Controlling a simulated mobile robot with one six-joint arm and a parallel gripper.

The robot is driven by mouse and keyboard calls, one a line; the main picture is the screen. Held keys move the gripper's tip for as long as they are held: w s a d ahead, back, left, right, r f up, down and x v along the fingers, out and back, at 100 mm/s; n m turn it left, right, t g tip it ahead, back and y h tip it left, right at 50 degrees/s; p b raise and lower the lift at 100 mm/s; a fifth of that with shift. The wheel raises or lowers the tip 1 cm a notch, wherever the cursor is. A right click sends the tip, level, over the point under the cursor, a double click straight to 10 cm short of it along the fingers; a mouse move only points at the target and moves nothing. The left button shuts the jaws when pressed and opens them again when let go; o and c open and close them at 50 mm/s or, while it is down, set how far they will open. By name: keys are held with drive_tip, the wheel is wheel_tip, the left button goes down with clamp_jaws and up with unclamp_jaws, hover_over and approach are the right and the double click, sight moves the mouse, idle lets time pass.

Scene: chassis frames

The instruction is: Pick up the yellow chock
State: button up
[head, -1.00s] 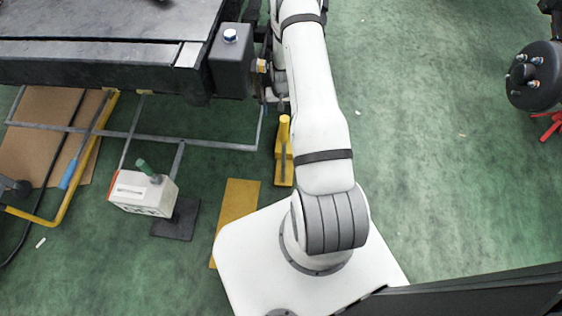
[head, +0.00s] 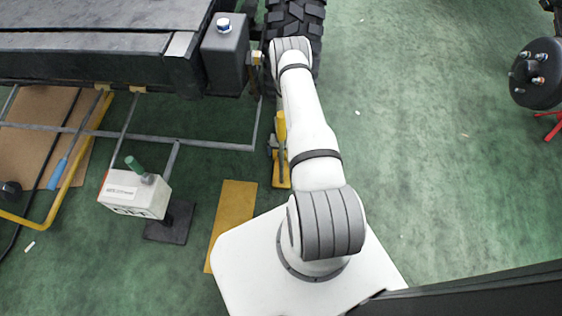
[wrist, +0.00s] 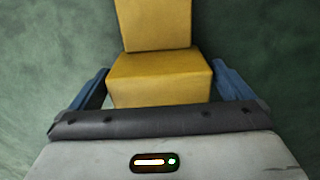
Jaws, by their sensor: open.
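The yellow chock (wrist: 160,78) is in the middle of the wrist view. It shows a near block face and a second yellow face beyond it that runs off the top edge. My gripper (wrist: 160,67) is open, with one blue finger at the left of the chock and one at the right. Narrow gaps show between the fingers and its near part, so I see no grip on it. The palm edge hides its nearest bottom part. In the head view my arm hides the gripper, and I cannot make out the chock for certain there.
A yellow upright tool (head: 281,150) stands left of my arm. A dark tyre (head: 296,22) is at the top, beside the black vehicle frame (head: 90,62). A white box (head: 135,193) and a yellow plate (head: 233,212) lie left. Green floor at right is largely clear.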

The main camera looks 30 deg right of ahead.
wheel_tip(320, 180, down, 3)
drive_tip(key=shift+r, duration=0.3)
drive_tip(key=shift+c, duration=0.3)
drive_tip(key=c, duration=1.3)
